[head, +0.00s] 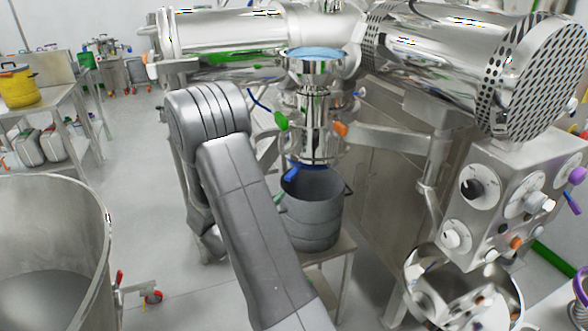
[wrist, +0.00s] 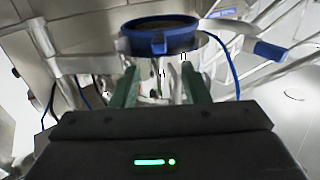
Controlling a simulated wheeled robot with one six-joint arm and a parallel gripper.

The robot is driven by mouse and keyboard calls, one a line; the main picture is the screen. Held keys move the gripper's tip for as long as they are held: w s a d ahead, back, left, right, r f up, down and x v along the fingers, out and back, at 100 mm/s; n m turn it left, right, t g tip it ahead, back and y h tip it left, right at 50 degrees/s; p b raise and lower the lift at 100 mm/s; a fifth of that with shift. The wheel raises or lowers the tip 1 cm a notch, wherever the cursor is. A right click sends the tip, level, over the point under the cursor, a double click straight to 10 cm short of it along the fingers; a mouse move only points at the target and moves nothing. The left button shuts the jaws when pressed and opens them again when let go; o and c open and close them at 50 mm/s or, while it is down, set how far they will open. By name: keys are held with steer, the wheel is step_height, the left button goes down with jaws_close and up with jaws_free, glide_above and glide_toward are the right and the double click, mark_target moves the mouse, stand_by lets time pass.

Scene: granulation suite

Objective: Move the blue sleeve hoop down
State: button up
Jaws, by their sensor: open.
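The blue sleeve hoop (wrist: 158,23) is a dark blue ring with a small tab on its near side, at the top middle of the wrist view. In the head view, a blue part (head: 294,172) that looks like this hoop shows under the steel outlet, just above a grey pot; my arm hides some of it. My gripper (wrist: 162,72) is open, with its two green fingers apart and nothing seen between them. In the picture the fingertips lie below the tab, and I cannot tell the exact gap in depth. In the head view my gripper is mostly hidden behind my arm.
The grey pot (head: 313,217) stands on a small steel table (head: 335,248) under the outlet. Green and orange handles (head: 340,128) stick out from the outlet column. A control box (head: 505,205) stands at the right and a large steel drum (head: 55,225) at the left. A blue handle (wrist: 270,50) shows right of the hoop.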

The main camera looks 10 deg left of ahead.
mark_target(295, 171)
steer(key=p+x, duration=0.4)
steer(key=x, duration=0.9)
steer(key=shift+w+d, duration=0.1)
steer(key=shift+w, duration=0.15)
jaws_close()
